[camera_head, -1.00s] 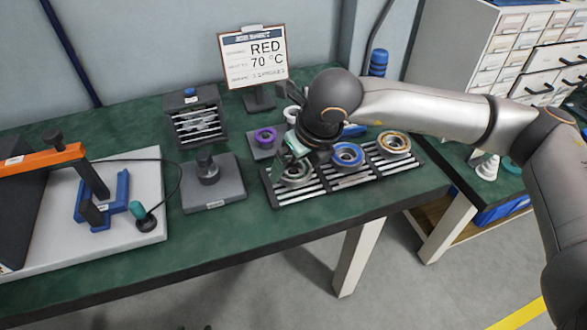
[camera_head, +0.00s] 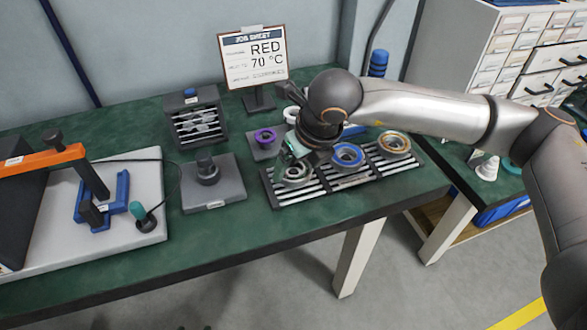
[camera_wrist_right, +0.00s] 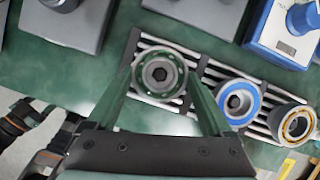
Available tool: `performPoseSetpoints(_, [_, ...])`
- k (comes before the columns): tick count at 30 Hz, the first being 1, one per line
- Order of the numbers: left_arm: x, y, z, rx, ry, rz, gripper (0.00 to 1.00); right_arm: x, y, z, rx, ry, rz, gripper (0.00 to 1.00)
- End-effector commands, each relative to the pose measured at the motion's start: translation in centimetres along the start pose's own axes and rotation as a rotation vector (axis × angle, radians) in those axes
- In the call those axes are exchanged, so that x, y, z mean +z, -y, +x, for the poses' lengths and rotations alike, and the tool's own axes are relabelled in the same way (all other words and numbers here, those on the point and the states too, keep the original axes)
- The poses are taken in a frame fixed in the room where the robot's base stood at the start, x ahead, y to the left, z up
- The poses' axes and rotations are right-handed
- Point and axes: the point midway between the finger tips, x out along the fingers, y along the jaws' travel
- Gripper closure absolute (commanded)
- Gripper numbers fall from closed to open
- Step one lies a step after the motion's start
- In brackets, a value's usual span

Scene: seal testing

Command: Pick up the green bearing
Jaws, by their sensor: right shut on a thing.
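The green bearing (camera_wrist_right: 160,76) is a round ring with a dark green race and a grey hub, at the left end of the slatted rack (camera_wrist_right: 206,78). In the head view the bearing (camera_head: 296,175) is partly covered by my right gripper (camera_head: 294,157). In the right wrist view my right gripper (camera_wrist_right: 163,78) has one finger on each side of the bearing and is shut on it. The bearing is still at its place on the rack; I cannot tell if it is lifted off the slats.
A blue bearing (camera_head: 347,155) and an orange bearing (camera_head: 394,144) sit to the right on the same rack. The table's front strip is clear.

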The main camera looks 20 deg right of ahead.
Motion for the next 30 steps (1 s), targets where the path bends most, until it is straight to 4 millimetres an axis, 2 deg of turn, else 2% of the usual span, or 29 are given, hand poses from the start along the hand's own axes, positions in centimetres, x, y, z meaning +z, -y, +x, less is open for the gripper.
performPoseSetpoints(8, [0.0, 0.0, 0.0, 0.001, 0.001, 0.0, 0.4, 0.2, 0.0, -0.2, 0.0, 0.004, 0.0, 0.91])
performPoseSetpoints(14, [0.0, 0.0, 0.0, 0.001, 0.001, 0.0, 0.4, 0.8, 0.0, -1.6, 0.001, 0.007, 0.001, 0.91])
performPoseSetpoints(17, [0.0, 0.0, -0.1, 0.001, 0.001, 0.0, 0.4, 1.5, 0.0, -3.2, 0.001, 0.007, 0.002, 0.91])
performPoseSetpoints(25, [-0.2, -0.1, -0.3, 0.001, 0.004, 0.0, 0.4, 0.2, -3.5, -10.1, 0.002, 0.011, -0.007, 0.91])
performPoseSetpoints(30, [-0.1, -0.1, -0.2, 0.001, 0.004, 0.0, 0.4, -2.1, -6.3, -12.9, 0.002, 0.008, -0.008, 0.91])
